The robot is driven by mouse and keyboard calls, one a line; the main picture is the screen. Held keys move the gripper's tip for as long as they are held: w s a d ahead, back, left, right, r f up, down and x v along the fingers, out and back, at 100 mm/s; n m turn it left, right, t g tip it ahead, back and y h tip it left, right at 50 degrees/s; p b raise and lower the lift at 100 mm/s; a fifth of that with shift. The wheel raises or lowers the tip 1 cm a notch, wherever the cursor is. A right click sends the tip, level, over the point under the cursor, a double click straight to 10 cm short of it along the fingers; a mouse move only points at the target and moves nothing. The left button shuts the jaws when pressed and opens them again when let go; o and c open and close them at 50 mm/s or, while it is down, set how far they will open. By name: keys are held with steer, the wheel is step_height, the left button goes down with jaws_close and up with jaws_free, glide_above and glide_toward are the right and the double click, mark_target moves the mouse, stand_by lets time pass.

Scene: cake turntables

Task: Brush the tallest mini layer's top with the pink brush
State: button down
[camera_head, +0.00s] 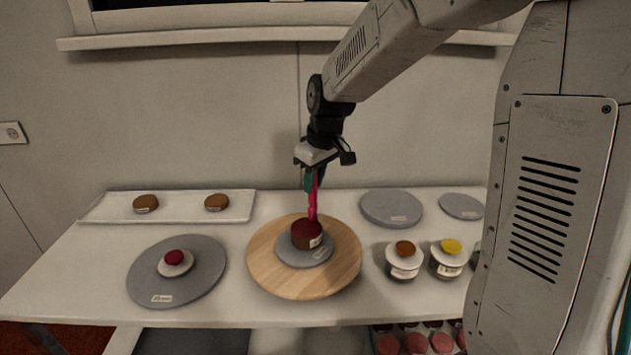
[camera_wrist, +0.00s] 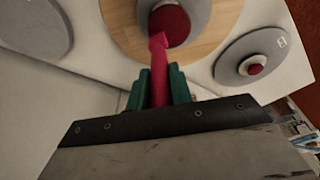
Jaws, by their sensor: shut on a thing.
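My gripper (camera_head: 315,180) is shut on the pink brush (camera_head: 312,205), which points down. In the wrist view the pink brush (camera_wrist: 158,65) sits between the green fingertips (camera_wrist: 158,88). A mini layer with a dark red top (camera_head: 307,232) stands on a grey disc (camera_head: 290,256) on the wooden turntable (camera_head: 268,275). The brush tip is at or just above this top; I cannot tell whether it touches. The wrist view also shows the red top (camera_wrist: 172,24) by the brush tip. Two brown mini layers (camera_head: 146,203) (camera_head: 217,202) lie on a white tray (camera_head: 180,214) at the back left.
A grey turntable (camera_head: 143,286) at front left bears a small white disc with a red piece (camera_head: 174,257). Two jars, one with a brown top (camera_head: 404,262) and one yellow (camera_head: 449,258), stand right. Grey discs (camera_head: 391,207) (camera_head: 461,206) lie at the back right.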

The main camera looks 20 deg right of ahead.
steer(key=shift+w+a, duration=0.25)
steer(key=shift+w, duration=0.15)
steer(key=shift+w+a, duration=0.3)
steer(key=shift+a, duration=0.35)
